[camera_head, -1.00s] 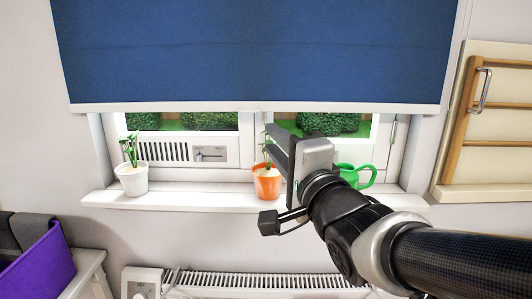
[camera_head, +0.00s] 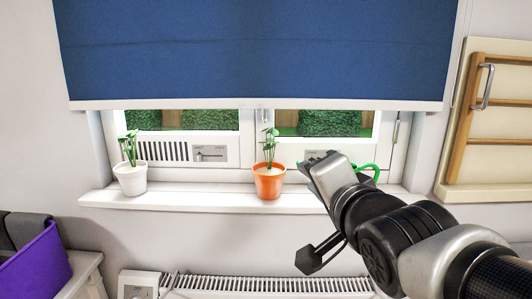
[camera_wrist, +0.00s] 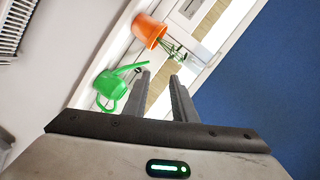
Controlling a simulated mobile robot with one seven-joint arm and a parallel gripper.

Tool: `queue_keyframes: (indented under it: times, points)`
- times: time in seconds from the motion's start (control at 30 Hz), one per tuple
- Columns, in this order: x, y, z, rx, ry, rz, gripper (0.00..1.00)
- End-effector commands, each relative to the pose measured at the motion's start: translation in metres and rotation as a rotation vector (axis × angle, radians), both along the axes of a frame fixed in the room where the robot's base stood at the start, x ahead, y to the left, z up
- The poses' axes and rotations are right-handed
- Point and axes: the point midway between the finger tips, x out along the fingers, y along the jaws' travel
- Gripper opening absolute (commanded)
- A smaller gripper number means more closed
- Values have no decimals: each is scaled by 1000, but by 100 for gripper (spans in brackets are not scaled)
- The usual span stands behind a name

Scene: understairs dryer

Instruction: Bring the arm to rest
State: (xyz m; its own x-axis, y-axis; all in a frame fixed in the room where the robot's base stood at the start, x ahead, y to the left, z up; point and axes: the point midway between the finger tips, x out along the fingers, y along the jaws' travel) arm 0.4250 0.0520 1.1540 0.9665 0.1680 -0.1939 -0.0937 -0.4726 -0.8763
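My gripper (camera_wrist: 163,92) shows in the wrist view with its two fingers apart and nothing between them. In the head view my arm reaches in from the lower right, and my gripper (camera_head: 312,178) is in front of the right part of the window sill; its fingers are hard to make out there. It is apart from the orange pot (camera_head: 269,183), which stands upright on the sill with a green plant. A green watering can (camera_wrist: 112,86) is beside the pot; in the head view my gripper hides most of it.
A white pot (camera_head: 132,181) with a plant stands at the sill's left. A blue blind (camera_head: 255,50) hangs over the window. A radiator (camera_head: 265,284) is below the sill (camera_head: 205,199). A wooden rack (camera_head: 468,125) is on the right wall. A purple container (camera_head: 38,262) is lower left.

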Motion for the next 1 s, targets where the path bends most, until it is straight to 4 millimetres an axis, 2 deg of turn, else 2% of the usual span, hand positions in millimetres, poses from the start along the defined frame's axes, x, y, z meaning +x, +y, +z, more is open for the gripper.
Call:
queue_keyframes:
  times: [0.03,0.1,0.2,0.4,0.53,0.57,0.6,0.77,0.87,1.0]
  points:
    - [-8,-15,-18,-136,75,-19,25]
    - [-25,-32,-46,-333,201,-6,25]
    - [-54,-47,-79,-556,364,71,25]
    - [-116,-55,-122,-849,604,325,25]
    - [-158,-52,-139,-974,710,539,25]
    - [-156,-52,-116,-973,706,533,25]
    - [-155,-52,-103,-972,704,530,25]
    - [-155,-52,-60,-971,703,528,25]
    - [-155,-52,-26,-971,703,528,25]
    - [-155,-52,32,-970,702,527,25]
